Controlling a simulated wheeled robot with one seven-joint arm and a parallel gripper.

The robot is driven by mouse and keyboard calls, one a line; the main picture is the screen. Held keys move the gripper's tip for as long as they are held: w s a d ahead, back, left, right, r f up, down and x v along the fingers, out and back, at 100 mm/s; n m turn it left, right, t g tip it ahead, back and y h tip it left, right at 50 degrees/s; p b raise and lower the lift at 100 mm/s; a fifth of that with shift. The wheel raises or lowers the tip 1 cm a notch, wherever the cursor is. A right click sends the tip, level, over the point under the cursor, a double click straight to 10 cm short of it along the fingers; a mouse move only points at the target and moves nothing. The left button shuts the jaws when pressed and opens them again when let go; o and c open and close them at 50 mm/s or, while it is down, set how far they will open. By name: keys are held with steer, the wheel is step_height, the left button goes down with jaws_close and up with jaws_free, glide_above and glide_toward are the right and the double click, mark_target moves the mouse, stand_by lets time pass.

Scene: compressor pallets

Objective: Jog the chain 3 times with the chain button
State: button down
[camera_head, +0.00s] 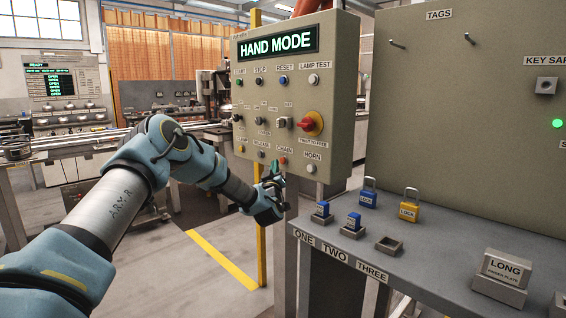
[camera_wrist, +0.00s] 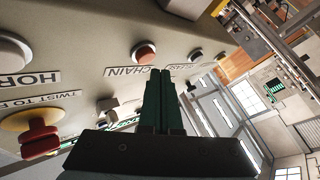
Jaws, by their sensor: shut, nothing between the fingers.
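My gripper (camera_head: 275,168) is just below and left of the button. In the wrist view my gripper (camera_wrist: 160,72) has its dark green fingers together and empty. Their tips appear close beside the button; I cannot tell whether they touch it. The panel display (camera_head: 278,43) reads HAND MODE.
A grey bench (camera_head: 440,262) at right carries blue and yellow padlocks (camera_head: 409,208) and a LONG block (camera_head: 503,272). A yellow post (camera_head: 260,240) stands behind my gripper.

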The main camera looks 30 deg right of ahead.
steer(key=shift+d+b, duration=0.3)
steer(key=shift+d, duration=0.05)
steer(key=shift+w+d+b, duration=0.15)
steer(key=shift+d+b, duration=0.3)
steer(key=shift+d, duration=0.05)
stand_by(0.6)
steer(key=shift+a, duration=0.15)
steer(key=shift+s+a, duration=0.2)
steer(key=shift+a, duration=0.6)
steer(key=shift+a, duration=0.1)
steer(key=shift+s+a, duration=0.2)
steer(key=shift+a, duration=0.75)
steer(key=shift+s+a, duration=0.2)
steer(key=shift+a, duration=0.75)
steer(key=shift+s+a, duration=0.2)
steer(key=shift+a, duration=0.75)
